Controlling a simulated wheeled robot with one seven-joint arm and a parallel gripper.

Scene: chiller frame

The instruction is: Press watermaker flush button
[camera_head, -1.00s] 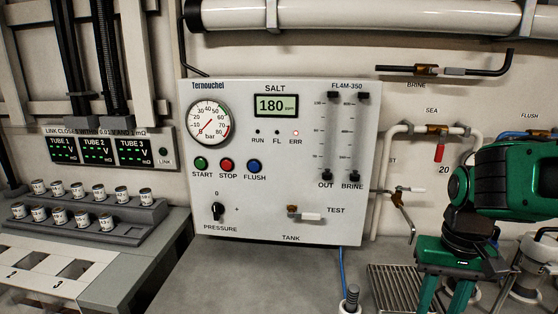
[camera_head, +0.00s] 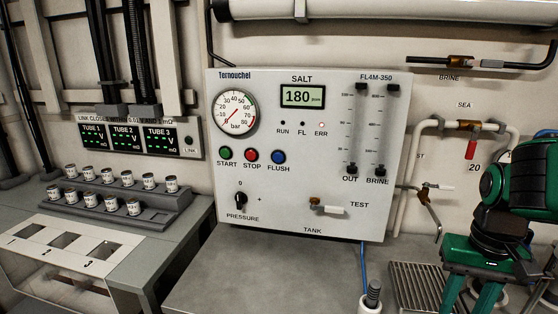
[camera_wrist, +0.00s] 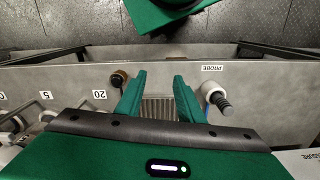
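The blue FLUSH button (camera_head: 278,157) is on the white watermaker panel (camera_head: 310,232), right of the red STOP button (camera_head: 251,155) and the green START button (camera_head: 225,153). My green gripper (camera_head: 470,296) is at the lower right in the head view, well right of the panel and apart from the button. In the wrist view its two fingers (camera_wrist: 158,100) stand apart with nothing between them. The button does not show in the wrist view.
A grey bench (camera_head: 230,274) lies below the panel, mostly bare. A probe in a white holder (camera_head: 371,297) and a drain grate (camera_head: 412,285) are near my gripper. Pipes with valves (camera_head: 468,126) run right of the panel. Small cans stand on a stepped rack (camera_head: 120,207) at left.

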